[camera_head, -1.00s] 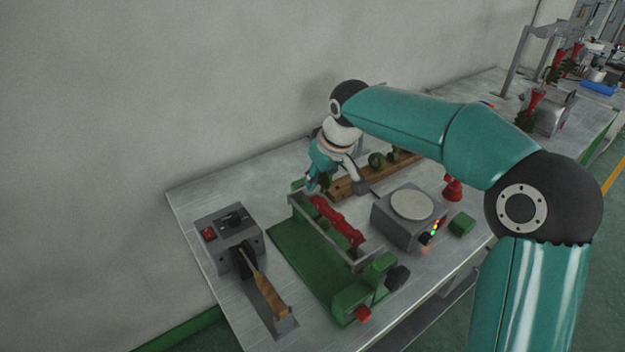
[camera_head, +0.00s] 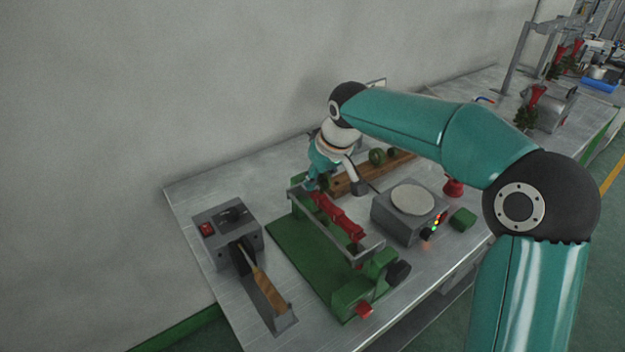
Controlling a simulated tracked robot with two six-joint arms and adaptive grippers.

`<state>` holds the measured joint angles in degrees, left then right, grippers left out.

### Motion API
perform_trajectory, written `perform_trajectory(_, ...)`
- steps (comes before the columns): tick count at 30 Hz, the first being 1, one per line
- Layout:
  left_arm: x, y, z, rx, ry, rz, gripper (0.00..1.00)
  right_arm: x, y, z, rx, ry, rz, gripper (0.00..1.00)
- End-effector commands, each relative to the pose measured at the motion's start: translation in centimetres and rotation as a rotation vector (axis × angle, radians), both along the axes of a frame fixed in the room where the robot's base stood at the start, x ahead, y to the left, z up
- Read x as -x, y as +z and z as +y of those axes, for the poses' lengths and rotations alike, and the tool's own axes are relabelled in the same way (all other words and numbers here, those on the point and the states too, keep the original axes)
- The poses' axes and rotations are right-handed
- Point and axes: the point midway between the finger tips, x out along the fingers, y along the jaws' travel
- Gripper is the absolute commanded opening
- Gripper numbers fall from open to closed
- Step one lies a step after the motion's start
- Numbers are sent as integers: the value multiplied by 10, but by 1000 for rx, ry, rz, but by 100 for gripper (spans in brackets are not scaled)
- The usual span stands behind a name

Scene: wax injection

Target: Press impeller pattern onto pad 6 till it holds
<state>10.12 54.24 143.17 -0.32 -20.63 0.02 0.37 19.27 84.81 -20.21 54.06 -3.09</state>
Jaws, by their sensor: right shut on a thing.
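My right gripper (camera_head: 316,184) is at the far end of the green fixture (camera_head: 300,252), just above the end of the red bar (camera_head: 338,214). It is shut on a dark green piece (camera_head: 324,183), probably the impeller pattern, mostly hidden by the fingers. The red bar lies along the fixture between grey rails and carries raised pads; I cannot read which is pad 6. I cannot tell whether the held piece touches the bar. Green round patterns (camera_head: 377,157) stand on the wooden rack (camera_head: 400,160) behind. My left gripper is not in view.
A grey box with a red switch and a wooden-handled tool (camera_head: 266,288) stands left of the fixture. A grey hotplate (camera_head: 412,200) with lights, a green block (camera_head: 462,220) and a red piece (camera_head: 453,187) stand to the right. My right arm crosses above the bench.

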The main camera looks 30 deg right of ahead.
Motion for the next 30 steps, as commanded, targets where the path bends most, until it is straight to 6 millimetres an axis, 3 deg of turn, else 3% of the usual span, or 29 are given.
perform_trajectory(30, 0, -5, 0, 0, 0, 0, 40, 0, -6, 1, -1, 1, 0, 6)
